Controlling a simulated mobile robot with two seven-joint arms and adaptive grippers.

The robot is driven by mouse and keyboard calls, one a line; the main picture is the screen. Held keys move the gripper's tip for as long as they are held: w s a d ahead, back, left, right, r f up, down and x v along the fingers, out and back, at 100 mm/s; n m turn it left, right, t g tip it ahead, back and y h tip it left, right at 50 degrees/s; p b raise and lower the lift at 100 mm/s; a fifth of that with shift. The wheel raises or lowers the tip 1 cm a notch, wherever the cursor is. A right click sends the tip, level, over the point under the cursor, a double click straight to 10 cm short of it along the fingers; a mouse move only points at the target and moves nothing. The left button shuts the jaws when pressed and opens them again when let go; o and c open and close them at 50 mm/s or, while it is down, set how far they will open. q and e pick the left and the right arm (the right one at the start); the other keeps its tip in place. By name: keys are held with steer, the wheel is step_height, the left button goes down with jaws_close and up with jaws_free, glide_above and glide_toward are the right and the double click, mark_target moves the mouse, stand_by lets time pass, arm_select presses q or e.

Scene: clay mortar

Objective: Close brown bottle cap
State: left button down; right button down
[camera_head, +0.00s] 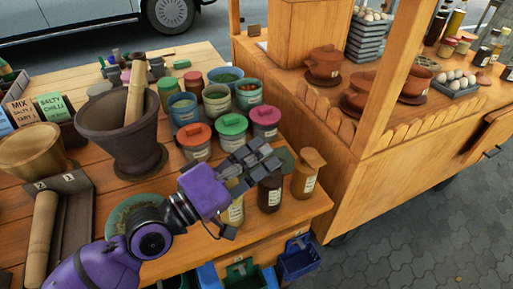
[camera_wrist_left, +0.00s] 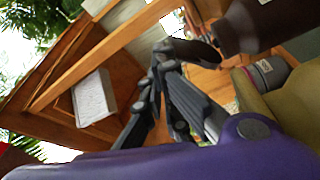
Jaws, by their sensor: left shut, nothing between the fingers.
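The brown bottle (camera_head: 270,194) stands upright near the front right corner of the wooden table. A dark greenish round cap (camera_head: 284,159) shows at its top, partly behind my fingers, and looks tilted up. My left gripper (camera_head: 264,157) is shut and empty, its fingertips over the brown bottle's top and beside the cap. In the left wrist view the brown bottle (camera_wrist_left: 262,24) is at the upper right, and the dark cap (camera_wrist_left: 188,51) sticks out from its mouth. The fingertips (camera_wrist_left: 165,58) are close to the cap; I cannot tell if they touch it. My right gripper is not in view.
An orange-capped bottle (camera_head: 308,174) stands right of the brown bottle, and a yellowish bottle (camera_head: 233,208) stands left of it. Lidded jars (camera_head: 231,132) and a large mortar (camera_head: 121,128) stand behind. The table's right edge is close; a wooden stall (camera_head: 370,180) stands beyond.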

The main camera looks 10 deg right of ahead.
arm_select(q)
steer(key=shift+s+d+f+m+b, duration=0.15)
steer(key=shift+s+f+m+b, duration=0.35)
steer(key=shift+s+b, duration=0.15)
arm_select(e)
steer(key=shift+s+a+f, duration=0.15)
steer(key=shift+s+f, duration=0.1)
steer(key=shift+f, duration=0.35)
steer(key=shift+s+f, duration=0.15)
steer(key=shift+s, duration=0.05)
arm_select(q)
steer(key=shift+r, duration=0.1)
